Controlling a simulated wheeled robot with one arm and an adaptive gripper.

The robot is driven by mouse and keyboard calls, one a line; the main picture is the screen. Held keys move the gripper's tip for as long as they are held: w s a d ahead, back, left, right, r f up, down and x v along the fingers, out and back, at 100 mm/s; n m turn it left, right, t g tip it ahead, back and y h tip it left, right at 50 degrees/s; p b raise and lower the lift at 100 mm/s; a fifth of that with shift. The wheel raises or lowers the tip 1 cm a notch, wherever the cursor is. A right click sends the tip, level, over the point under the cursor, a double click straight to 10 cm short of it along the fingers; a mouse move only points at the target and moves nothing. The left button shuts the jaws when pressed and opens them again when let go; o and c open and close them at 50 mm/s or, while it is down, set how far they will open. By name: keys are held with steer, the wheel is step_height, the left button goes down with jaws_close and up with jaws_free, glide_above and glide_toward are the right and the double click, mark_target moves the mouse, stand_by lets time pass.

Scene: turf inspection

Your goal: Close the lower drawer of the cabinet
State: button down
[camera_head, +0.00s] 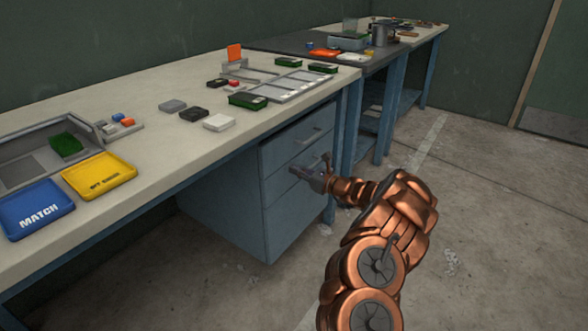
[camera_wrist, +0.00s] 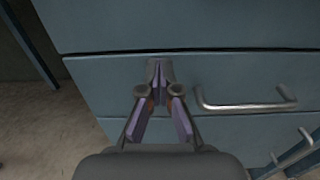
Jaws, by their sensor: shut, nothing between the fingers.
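The blue-grey cabinet (camera_head: 225,205) stands under the workbench in the head view. Its drawer fronts (camera_head: 290,225) look about flush with one another, with no clear gap. My gripper (camera_head: 294,170) is shut and empty at the cabinet front, below the top drawer's bar handle (camera_head: 312,135). In the wrist view my fingertips (camera_wrist: 158,66) are together at the upper part of a drawer front (camera_wrist: 110,80), left of its metal handle (camera_wrist: 246,104). I cannot tell whether they touch it. My gripper and arm hide part of the lower front in the head view.
The workbench top (camera_head: 150,140) overhangs the cabinet and carries a blue tray (camera_head: 38,210), a yellow tray (camera_head: 100,177) and small blocks. Blue bench legs (camera_head: 350,135) stand right of the cabinet. The concrete floor (camera_head: 480,230) is open on the right.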

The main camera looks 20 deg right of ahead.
steer(key=p+v, duration=0.2)
steer(key=v, duration=1)
steer(key=shift+s+d, duration=0.2)
steer(key=shift+d, duration=0.15)
steer(key=shift+f, duration=0.15)
